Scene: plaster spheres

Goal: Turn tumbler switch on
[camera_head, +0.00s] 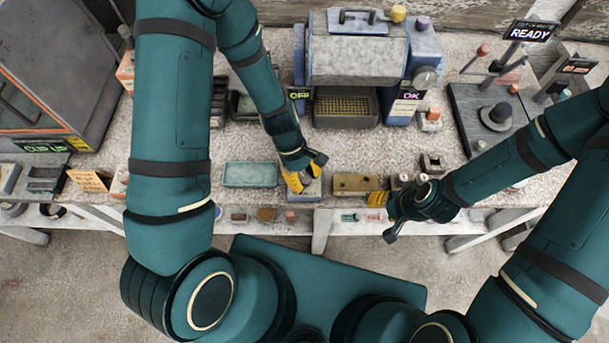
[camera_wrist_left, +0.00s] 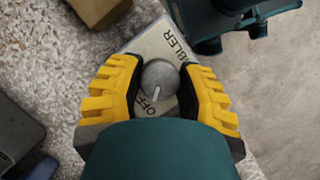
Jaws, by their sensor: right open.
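The tumbler switch is a round grey knob (camera_wrist_left: 159,77) on a pale plate (camera_wrist_left: 155,45) marked "...BLER" and "OFF". In the left wrist view the knob's white pointer mark points down towards "OFF". My left gripper (camera_wrist_left: 162,85) has its yellow fingers on either side of the knob, with the dark inner pads against it. In the head view my left gripper (camera_head: 303,180) is over the switch's base (camera_head: 303,197) at the bench's front edge and hides the knob. My right gripper (camera_head: 384,216) is open and appears empty, by the front edge, right of the switch.
A wooden block (camera_head: 350,184) sits just right of the switch, a green tray (camera_head: 250,174) to its left. Behind stands a grey and blue machine (camera_head: 357,55) with a sign (camera_head: 299,95) reading "OFF". A dark stand (camera_head: 494,115) is at the right. The bench between is mostly clear.

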